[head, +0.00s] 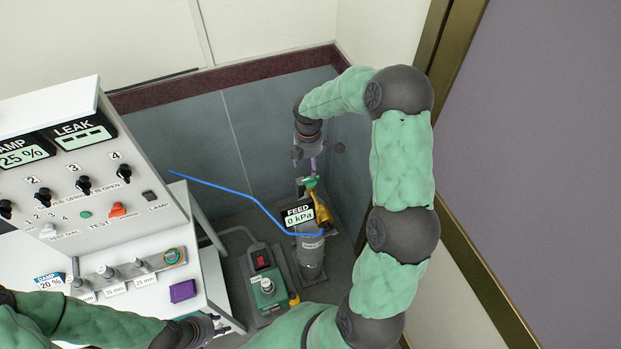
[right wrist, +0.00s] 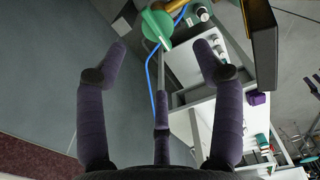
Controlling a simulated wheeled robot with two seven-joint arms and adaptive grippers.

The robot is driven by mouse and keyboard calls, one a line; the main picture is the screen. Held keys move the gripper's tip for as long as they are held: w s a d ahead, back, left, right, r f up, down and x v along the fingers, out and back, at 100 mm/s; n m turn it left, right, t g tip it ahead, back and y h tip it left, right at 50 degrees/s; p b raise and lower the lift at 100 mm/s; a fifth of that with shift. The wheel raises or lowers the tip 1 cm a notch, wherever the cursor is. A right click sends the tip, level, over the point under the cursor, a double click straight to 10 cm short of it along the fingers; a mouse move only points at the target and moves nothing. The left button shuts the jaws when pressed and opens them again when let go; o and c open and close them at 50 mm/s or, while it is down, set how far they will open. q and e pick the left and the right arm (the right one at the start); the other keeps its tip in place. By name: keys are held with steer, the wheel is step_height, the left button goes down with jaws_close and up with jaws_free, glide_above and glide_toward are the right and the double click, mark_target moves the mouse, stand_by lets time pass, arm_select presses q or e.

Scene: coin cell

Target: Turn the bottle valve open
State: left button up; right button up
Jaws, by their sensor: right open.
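The gas bottle (head: 311,262) stands upright in a corner bay, with a brass valve body (head: 322,212) and a green valve handle (head: 309,182) on top. The handle also shows at the top of the right wrist view (right wrist: 165,24). A FEED gauge (head: 299,215) beside the valve reads 0 kPa. My right gripper (head: 314,164) hangs pointing down just above the handle. Its purple fingers are spread in the right wrist view (right wrist: 161,70), with nothing between them; the handle lies beyond the fingertips. My left gripper (head: 205,330) is at the bottom left, and its fingers are not clear.
A white bench panel (head: 130,180) with numbered knobs and displays stands left of the bottle. A blue hose (head: 225,190) runs from the valve toward it. A green pump-like unit (head: 267,292) with a red switch stands beside the bottle. Walls close in behind.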

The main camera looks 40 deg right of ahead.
mark_target(309, 179)
step_height(309, 179, down, 9)
steer(key=shift+d+f, duration=0.1)
steer(key=shift+f, duration=0.05)
stand_by(0.4)
steer(key=c, duration=1.1)
